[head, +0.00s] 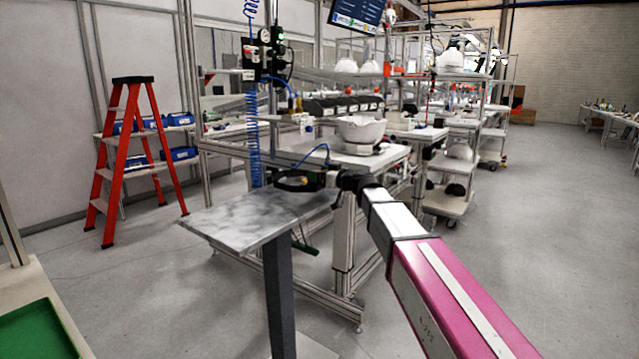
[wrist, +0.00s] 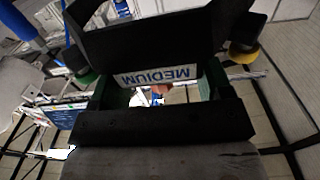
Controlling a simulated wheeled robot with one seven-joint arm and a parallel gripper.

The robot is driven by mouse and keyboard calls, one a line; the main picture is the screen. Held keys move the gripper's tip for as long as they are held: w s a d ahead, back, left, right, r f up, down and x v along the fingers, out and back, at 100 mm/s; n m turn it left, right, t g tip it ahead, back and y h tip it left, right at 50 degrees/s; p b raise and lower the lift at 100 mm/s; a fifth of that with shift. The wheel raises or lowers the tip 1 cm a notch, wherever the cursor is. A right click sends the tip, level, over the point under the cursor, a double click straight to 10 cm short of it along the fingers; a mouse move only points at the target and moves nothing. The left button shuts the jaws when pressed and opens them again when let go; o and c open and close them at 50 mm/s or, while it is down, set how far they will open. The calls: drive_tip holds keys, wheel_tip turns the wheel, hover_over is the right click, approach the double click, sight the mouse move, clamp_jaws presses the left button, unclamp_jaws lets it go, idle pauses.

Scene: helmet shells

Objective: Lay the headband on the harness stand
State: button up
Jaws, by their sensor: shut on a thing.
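My gripper (head: 338,180) is at the end of my outstretched arm, near the middle of the head view. It is shut on the headband (head: 296,184), a dark loop that appears above the far edge of a grey marbled tabletop. In the wrist view the headband (wrist: 160,124) fills the middle as a black band with green sides. A white label reading MEDIUM shows upside down through it. I cannot tell from these frames whether the headband touches anything below. I cannot pick out the harness stand with certainty.
The marbled tabletop (head: 250,222) is bare and stands on a dark post. Behind it, a white helmet shell (head: 360,130) sits on a metal-framed workbench (head: 340,161). A red stepladder (head: 150,150) stands at the left. A green tray (head: 38,332) is at lower left. Open floor lies right.

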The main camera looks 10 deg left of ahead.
wheel_tip(320, 180, down, 3)
drive_tip(key=shift+r, duration=0.1)
drive_tip(key=o, duration=1)
drive_tip(key=shift+c, duration=0.2)
drive_tip(key=v, duration=1.2)
